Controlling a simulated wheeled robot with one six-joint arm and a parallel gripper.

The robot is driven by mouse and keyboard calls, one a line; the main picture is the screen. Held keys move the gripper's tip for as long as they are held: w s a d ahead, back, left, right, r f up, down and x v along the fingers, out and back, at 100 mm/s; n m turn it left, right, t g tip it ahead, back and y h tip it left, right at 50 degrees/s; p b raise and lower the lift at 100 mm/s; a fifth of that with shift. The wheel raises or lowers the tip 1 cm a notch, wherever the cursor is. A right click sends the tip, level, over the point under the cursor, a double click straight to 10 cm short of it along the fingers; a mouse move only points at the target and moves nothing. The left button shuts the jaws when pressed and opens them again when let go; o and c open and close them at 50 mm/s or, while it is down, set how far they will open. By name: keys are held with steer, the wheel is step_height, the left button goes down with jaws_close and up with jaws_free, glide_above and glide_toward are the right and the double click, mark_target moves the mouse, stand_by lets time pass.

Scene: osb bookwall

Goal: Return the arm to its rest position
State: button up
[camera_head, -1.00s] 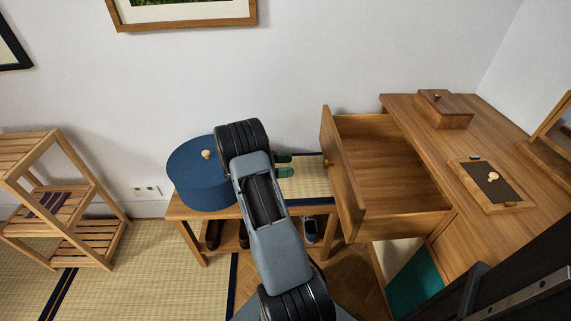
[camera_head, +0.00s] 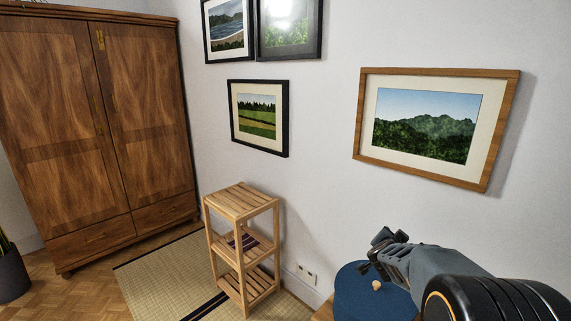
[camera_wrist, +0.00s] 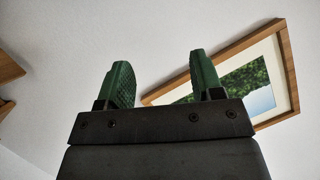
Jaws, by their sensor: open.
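My gripper (camera_wrist: 160,82) shows in the wrist view with its two green-padded fingers apart and nothing between them. Behind it are the white wall and a wood-framed picture. In the head view my arm reaches in from the lower right, and its end (camera_head: 375,252) is in front of the round blue box (camera_head: 362,300) as seen from here. The fingertips are too small to make out there. The box has a pale knob (camera_head: 376,285) on top and is partly covered by my arm.
A slatted wooden shelf (camera_head: 240,198) stands by the wall, left of the blue box. A tall wooden wardrobe (camera_head: 100,130) is at the left, with a potted plant (camera_head: 12,275) beside it. Framed pictures hang on the wall, one in wood (camera_head: 435,128).

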steer(key=s+a+r+n+g+y+p, duration=0.1)
steer(key=s+a+r+n+y+p, duration=0.15)
steer(key=a, duration=0.25)
steer(key=s+a+r+n+y+p, duration=0.1)
steer(key=s+a+r+n+y, duration=0.2)
steer(key=s+a, duration=0.15)
steer(key=s+a+r+n+g+y+p, duration=0.1)
steer(key=s+a+r+n+y+p, duration=0.15)
steer(key=a, duration=0.35)
steer(key=s+a+n+g+p, duration=0.2)
steer(key=s+n+g+p, duration=0.1)
steer(key=s, duration=1.3)
steer(key=n+g, duration=0.1)
steer(key=g, duration=0.1)
steer(key=shift+f+g, duration=0.15)
steer(key=shift+g, duration=0.15)
